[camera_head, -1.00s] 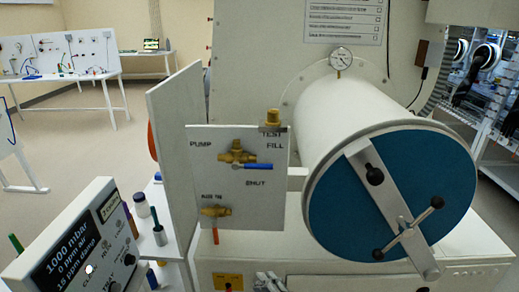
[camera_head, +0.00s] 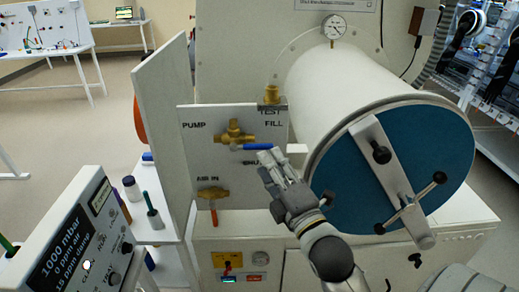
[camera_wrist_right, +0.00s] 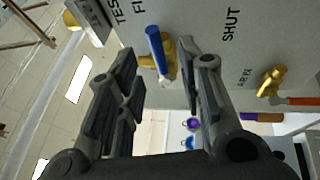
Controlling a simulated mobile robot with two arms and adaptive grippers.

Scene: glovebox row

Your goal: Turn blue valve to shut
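The blue valve has a brass body (camera_head: 234,132) and a blue lever (camera_head: 254,147) on an upright grey panel (camera_head: 187,165). The lever points right, below the FILL label; the SHUT label is lower, partly hidden by my gripper. My right gripper (camera_head: 268,158) is just below and right of the lever's end in the head view. In the right wrist view its two fingers (camera_wrist_right: 156,56) are spread apart, with the blue lever (camera_wrist_right: 155,50) showing between their tips. Nothing is held, and contact with the lever cannot be told. My left gripper is not in view.
A brass valve with a red lever (camera_head: 213,212) sits lower on the panel by AIR IN. A white cylinder (camera_head: 345,95) with a blue door (camera_head: 400,180) stands close on the right. A display box (camera_head: 70,245) and bottles (camera_head: 131,188) stand at left.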

